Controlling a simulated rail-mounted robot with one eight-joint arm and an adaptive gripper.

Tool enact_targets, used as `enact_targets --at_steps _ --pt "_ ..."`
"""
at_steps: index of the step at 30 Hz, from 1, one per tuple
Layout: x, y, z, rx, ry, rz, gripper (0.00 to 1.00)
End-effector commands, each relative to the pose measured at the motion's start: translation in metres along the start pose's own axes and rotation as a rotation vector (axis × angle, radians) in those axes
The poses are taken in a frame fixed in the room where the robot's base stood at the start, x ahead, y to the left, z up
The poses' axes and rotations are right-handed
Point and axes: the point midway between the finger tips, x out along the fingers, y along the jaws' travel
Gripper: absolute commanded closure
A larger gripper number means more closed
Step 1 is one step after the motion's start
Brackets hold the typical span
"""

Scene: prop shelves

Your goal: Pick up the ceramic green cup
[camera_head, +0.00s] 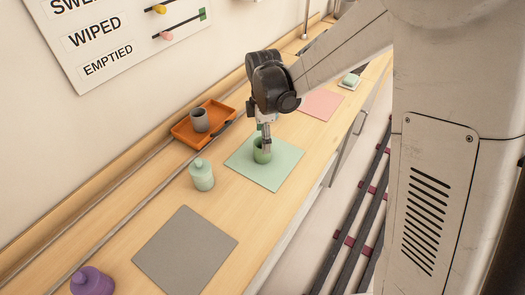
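The green cup (260,155) stands upright on the pale green mat (277,176). My gripper (265,143) points straight down at the cup, with its fingers at or inside the rim as seen from here. The fingers hide part of the cup's opening and upper right side. I cannot tell whether they touch the cup or how far apart they are.
A pale green lidded jar (202,176) stands close left of the mat. An orange tray (184,136) holding a grey cup (200,120) lies behind. A grey mat (185,251), purple jar (92,281) and pink mat (321,104) are along the wooden counter (150,206).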

Motion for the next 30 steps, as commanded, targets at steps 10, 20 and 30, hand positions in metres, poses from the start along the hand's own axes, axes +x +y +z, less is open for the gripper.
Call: enact_targets --at_steps 10,20,30 --pt "0.033 0.000 -0.003 0.000 0.000 0.000 0.31" --pt "0.054 0.000 -0.003 0.000 0.000 0.000 0.31" --pt "0.054 0.000 -0.003 0.001 0.000 0.000 0.56"
